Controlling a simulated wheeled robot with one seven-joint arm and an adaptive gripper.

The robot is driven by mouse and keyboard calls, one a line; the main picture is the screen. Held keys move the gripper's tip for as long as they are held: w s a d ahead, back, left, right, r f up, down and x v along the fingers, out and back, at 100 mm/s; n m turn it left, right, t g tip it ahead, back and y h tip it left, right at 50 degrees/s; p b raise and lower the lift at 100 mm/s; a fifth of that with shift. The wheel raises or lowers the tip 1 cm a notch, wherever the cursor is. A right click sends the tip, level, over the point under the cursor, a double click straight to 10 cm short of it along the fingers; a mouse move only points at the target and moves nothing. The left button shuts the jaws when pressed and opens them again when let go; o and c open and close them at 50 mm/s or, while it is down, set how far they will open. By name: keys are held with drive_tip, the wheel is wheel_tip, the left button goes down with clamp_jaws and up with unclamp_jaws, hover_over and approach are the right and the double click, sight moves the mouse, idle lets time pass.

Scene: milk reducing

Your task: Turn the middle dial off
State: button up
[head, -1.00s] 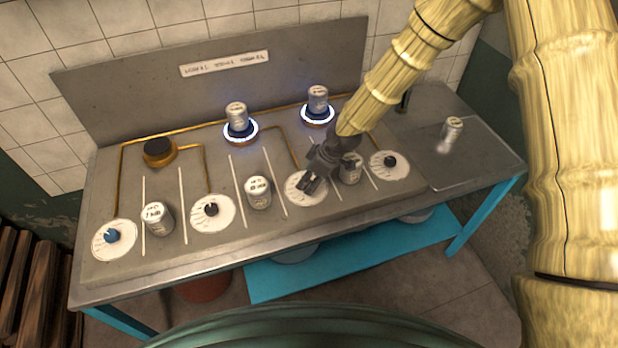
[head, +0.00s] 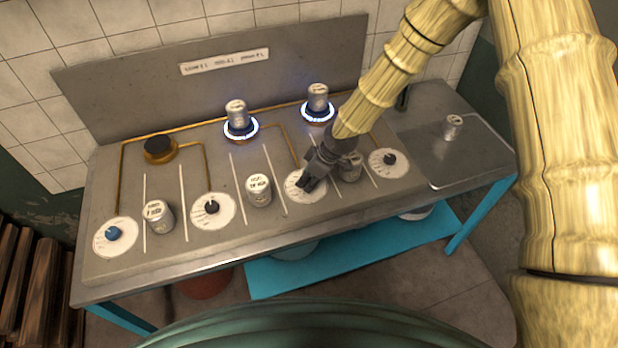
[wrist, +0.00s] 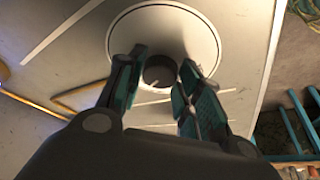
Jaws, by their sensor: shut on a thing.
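Several white round dials stand in a row along the front of the grey bench. My gripper (head: 309,184) is over the third dial from the left (head: 292,192), pointing down at it. In the wrist view, the dial's white plate (wrist: 205,38) shows behind my gripper (wrist: 162,68), whose two fingers are shut on the dark knob (wrist: 160,76) from both sides. The knob's pointer is hard to make out. The middle burner (head: 240,130) and the right burner (head: 317,114) glow with blue-white rings, each with a can on top. The left burner (head: 159,150) is dark.
Cans stand between the dials: one at left (head: 158,216), one in the middle (head: 258,190) and one close beside my gripper (head: 350,167). Other dials are at far left (head: 100,240), second (head: 199,219) and far right (head: 381,170). Another can (head: 452,127) is on the right tabletop.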

drive_tip(key=shift+f, duration=0.1)
drive_tip(key=shift+s+a+m+t+b, duration=0.15)
drive_tip(key=shift+m+t+b, duration=0.15)
drive_tip(key=shift+m+b, duration=0.65)
drive_tip(key=shift+m+t+h+b, duration=0.55)
drive_tip(key=shift+m+b, duration=0.4)
drive_tip(key=shift+m, duration=0.6)
drive_tip(key=o, duration=1.1)
drive_tip(key=shift+c, duration=0.2)
drive_tip(key=v, duration=1.2)
